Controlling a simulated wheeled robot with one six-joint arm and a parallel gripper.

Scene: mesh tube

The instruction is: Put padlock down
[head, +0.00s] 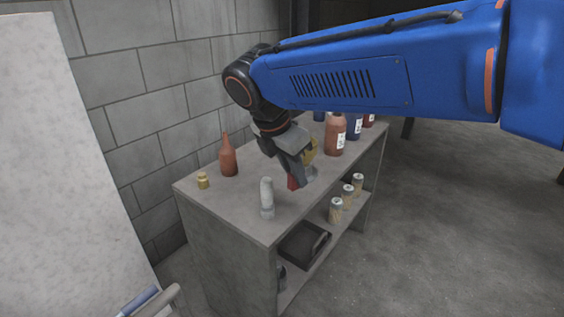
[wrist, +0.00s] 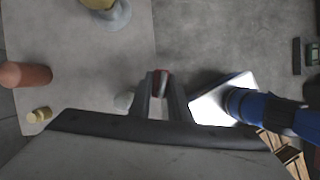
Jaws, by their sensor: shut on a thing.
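The padlock shows as a small red block (head: 293,183) at the tips of my gripper (head: 296,174). In the wrist view the padlock (wrist: 161,79) is red with a pale, shiny part, held between the two fingers (wrist: 160,88). My gripper is shut on it and points down near the front edge of the grey shelf unit's top (head: 240,208). The fingers hide much of the padlock. I cannot tell whether it touches the top.
A pale bottle (head: 267,198) stands at the near front corner. A yellow-and-grey object (head: 310,152) is just behind my gripper; larger bottles (head: 335,135) stand beyond. Cans (head: 336,210) and a dark tray (head: 303,243) sit below.

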